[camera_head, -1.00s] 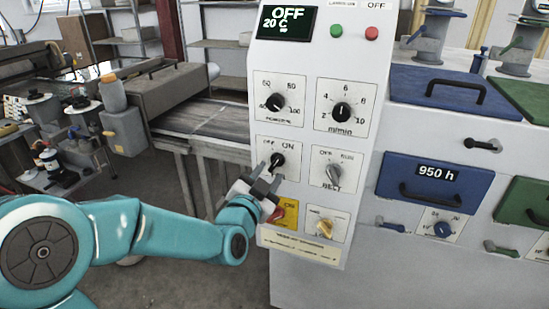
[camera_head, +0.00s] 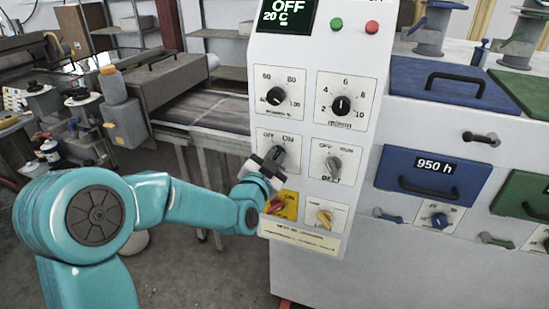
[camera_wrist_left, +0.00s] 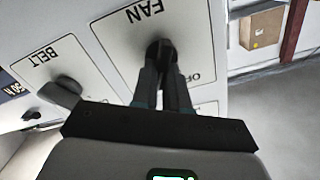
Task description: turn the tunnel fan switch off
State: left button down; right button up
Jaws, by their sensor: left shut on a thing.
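The fan switch is a black knob on a white plate (camera_head: 263,149) in the middle left of the control panel. In the left wrist view the plate reads FAN, upside down, and the dark knob (camera_wrist_left: 160,47) sits between my fingertips. My left gripper (camera_head: 275,158) reaches in from the lower left and is shut on the knob; it also shows in the left wrist view (camera_wrist_left: 164,60). The fingers hide most of the knob, so its exact pointing is hard to tell. My right gripper is not in view.
The grey BELT knob (camera_head: 333,166) is just right of the fan switch. A red knob on a yellow plate (camera_head: 277,204) and a yellow knob (camera_head: 324,218) sit below. Two dials are above. The display (camera_head: 285,16) reads OFF, 20 C.

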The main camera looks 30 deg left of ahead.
pick_arm(q)
jog(key=shift+f+b, duration=0.15)
jog(key=shift+b, duration=0.25)
jog(key=shift+s+a+n+b, duration=0.1)
jog(key=shift+a+n+b, duration=0.05)
jog(key=shift+n+b, duration=2)
jog(key=shift+w+a+n+b, duration=0.1)
jog(key=shift+a+n+b, duration=0.05)
jog(key=shift+n+b, duration=2)
jog(key=shift+s+a+n+b, duration=0.15)
jog(key=shift+n+b, duration=1.45)
jog(key=shift+b, duration=1)
jog(key=c, duration=1.1)
grip_release()
jog(key=shift+c, duration=0.2)
